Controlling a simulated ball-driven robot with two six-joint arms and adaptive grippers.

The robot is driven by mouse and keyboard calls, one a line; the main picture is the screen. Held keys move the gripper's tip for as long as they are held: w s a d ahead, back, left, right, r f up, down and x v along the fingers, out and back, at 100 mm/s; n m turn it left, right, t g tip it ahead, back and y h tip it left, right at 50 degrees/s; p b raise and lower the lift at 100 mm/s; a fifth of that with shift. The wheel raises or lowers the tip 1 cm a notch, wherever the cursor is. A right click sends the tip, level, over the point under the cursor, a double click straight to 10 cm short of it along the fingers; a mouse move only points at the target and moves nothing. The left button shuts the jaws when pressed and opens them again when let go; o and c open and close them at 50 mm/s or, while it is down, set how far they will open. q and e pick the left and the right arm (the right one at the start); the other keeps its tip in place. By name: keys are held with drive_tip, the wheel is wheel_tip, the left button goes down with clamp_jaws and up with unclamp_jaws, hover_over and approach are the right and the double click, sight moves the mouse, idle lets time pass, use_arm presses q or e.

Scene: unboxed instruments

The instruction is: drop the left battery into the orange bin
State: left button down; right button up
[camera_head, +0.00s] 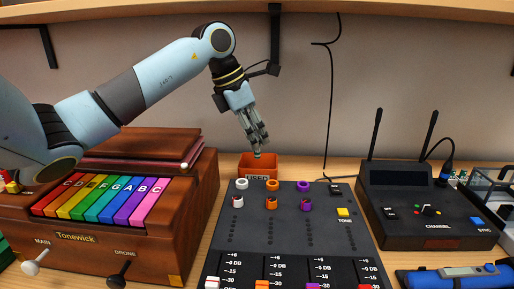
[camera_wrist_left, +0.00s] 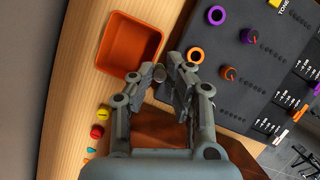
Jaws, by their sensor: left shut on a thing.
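The orange bin (camera_head: 258,166), marked USED, stands behind the dark mixer. In the left wrist view the open bin (camera_wrist_left: 129,42) looks empty, up and left of the fingertips. My left gripper (camera_head: 258,148) is above the bin's area in the head view, pointing down. In the left wrist view the gripper (camera_wrist_left: 170,77) is shut on a small grey round-ended thing, the battery (camera_wrist_left: 159,74). Its tip shows between the fingers beside the bin's near right corner; the fingers hide the rest. My right gripper is not in view.
The mixer (camera_head: 285,232) with coloured knobs fills the middle. A wooden instrument (camera_head: 197,220) with rainbow keys stands left. A dark radio box (camera_head: 425,208) with antennas stands right. Small red and yellow pieces (camera_wrist_left: 99,124) lie below the bin in the wrist view.

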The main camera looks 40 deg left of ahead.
sight(257, 156)
use_arm(q)
drive_tip(key=w+a+f, duration=0.1)
drive_tip(key=f, duration=0.1)
drive_tip(key=w+a+f+p, duration=0.1)
drive_tip(key=f, duration=0.1)
drive_tip(key=w+a+f+p, duration=0.1)
drive_tip(key=w+f, duration=0.1)
drive_tip(key=f, duration=0.1)
drive_tip(key=shift+w+a, duration=0.1)
drive_tip(key=shift+a, duration=0.15)
drive_tip(key=shift+f, duration=0.1)
drive_tip(key=shift+f+b, duration=0.45)
drive_tip(key=shift+f, duration=0.05)
drive_tip(key=shift+f, duration=0.1)
drive_tip(key=c, duration=1.3)
unclamp_jaws()
drive_tip(key=shift+c, duration=0.2)
